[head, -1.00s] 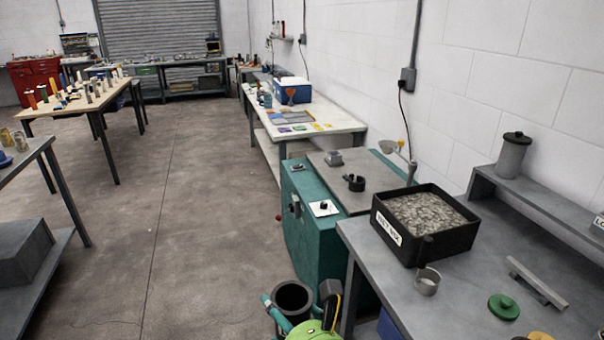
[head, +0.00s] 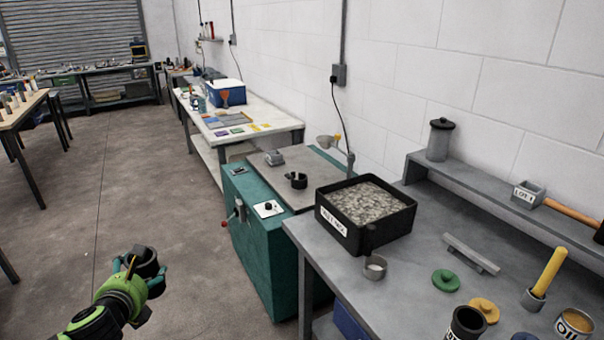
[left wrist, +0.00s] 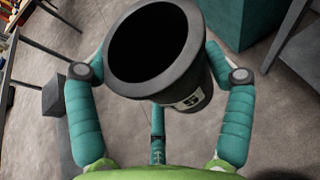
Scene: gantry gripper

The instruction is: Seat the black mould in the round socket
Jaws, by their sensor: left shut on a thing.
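The black mould (head: 148,260) is a dark open cup in my left gripper (head: 150,272), at the lower left of the head view. In the left wrist view, the mould (left wrist: 192,75) shows its open mouth and a pale label with a dark mark. The teal fingers of the left gripper (left wrist: 161,73) are shut on it from both sides. It is in the air over the floor, left of the teal cabinet. A small black ring (head: 298,181) on the cabinet's grey top looks like the round socket; its inside is hard to see. My right gripper is not in view.
Floor left of the cabinet is clear.

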